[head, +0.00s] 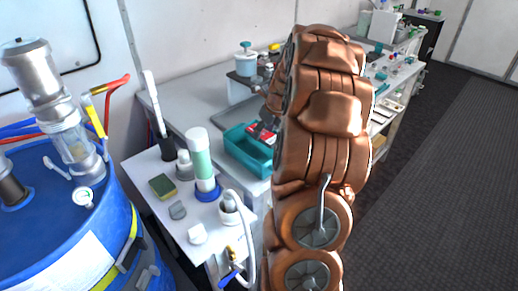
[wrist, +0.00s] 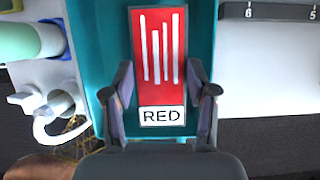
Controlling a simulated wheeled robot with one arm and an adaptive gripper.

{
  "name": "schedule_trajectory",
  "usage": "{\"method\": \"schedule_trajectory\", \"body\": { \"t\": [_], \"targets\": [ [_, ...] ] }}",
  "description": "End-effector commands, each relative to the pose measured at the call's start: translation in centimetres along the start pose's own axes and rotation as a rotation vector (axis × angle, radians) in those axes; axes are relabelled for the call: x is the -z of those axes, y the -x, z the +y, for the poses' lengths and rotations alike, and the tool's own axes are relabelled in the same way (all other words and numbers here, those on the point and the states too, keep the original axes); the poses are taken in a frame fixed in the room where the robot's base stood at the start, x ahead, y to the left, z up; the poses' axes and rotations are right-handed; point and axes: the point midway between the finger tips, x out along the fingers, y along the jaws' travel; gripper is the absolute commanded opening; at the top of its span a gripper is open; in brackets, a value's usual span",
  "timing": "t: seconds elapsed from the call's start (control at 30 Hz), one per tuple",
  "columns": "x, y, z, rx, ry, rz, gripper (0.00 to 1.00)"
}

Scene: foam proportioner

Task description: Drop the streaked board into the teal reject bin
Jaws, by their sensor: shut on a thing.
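The streaked board (wrist: 160,85) is a red panel with white vertical streaks and a white label reading RED. In the wrist view it lies between the two fingers of my gripper (wrist: 162,92), which is shut on its lower part. The teal reject bin (head: 237,149) stands on the bench in the head view. The board also shows there as a small red patch (head: 264,130) at the bin's opening, below my gripper. In the wrist view the bin's teal wall (wrist: 105,60) shows behind the board. I cannot tell the board's exact height over the bin floor.
A green-and-white cylinder (head: 199,155) stands left of the bin, with a green-yellow sponge (head: 163,187) and a white hose (head: 251,240) nearby. A blue drum (head: 65,220) is at the left. My arm hides part of the bench. Dark floor at the right is clear.

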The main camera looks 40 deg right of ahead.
Motion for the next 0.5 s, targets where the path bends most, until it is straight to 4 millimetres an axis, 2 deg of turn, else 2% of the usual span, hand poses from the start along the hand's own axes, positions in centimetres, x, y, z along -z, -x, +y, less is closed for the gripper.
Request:
{"method": "schedule_trajectory", "body": {
  "t": [0.03,0.3,0.5],
  "targets": [
    [-0.03,0.02,0.01,0.0,0.0,0.0,0.6],
    [-0.03,0.01,0.03,0.0,0.001,0.0,0.87],
    [-0.03,0.02,0.03,0.0,0.001,0.0,0.87]
  ]
}}
